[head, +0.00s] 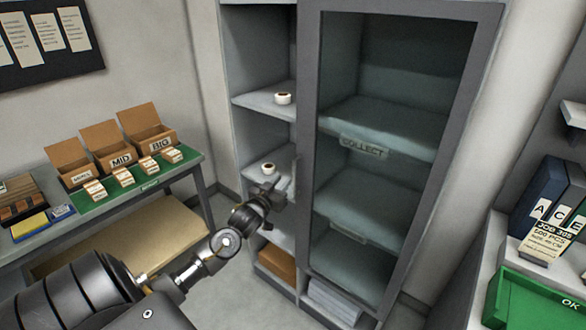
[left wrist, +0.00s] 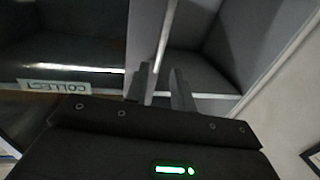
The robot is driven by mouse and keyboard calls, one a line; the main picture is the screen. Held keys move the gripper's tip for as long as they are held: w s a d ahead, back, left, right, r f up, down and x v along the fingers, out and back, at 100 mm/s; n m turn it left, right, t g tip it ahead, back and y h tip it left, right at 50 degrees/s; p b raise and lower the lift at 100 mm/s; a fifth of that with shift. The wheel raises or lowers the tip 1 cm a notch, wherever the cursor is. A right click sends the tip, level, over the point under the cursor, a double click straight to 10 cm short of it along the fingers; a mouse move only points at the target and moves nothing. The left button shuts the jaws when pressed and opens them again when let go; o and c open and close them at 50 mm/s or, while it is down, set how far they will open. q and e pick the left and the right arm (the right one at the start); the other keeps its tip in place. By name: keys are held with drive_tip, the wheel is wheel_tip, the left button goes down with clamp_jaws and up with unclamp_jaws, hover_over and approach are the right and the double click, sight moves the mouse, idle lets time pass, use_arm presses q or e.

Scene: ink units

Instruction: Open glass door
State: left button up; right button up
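The glass door (head: 310,80) has a grey frame and a dark pane, and stands on the right part of a grey cabinet. A COLLECT label (head: 365,147) shows there, and upside down in the left wrist view (left wrist: 54,86). My left gripper (head: 274,190) is beside the door's left frame edge, in front of the uncovered left shelves. In the left wrist view its two fingers (left wrist: 160,72) are apart, with a gap between them. A pale upright bar (left wrist: 164,35) shows beyond the fingertips; I cannot tell whether they touch it. My right gripper is not in view.
A green-topped table (head: 150,182) with several cardboard boxes (head: 121,144) stands at left. At right, a counter holds binders (head: 545,195) and a green tray (head: 535,300). Some floor is free before the cabinet.

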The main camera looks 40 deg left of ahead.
sight(293, 170)
use_arm(q)
drive_tip(key=p+x, duration=0.1)
drive_tip(key=x, duration=0.8)
drive_tip(key=shift+d+p, duration=0.1)
drive_tip(key=shift+p, duration=0.3)
clamp_jaws()
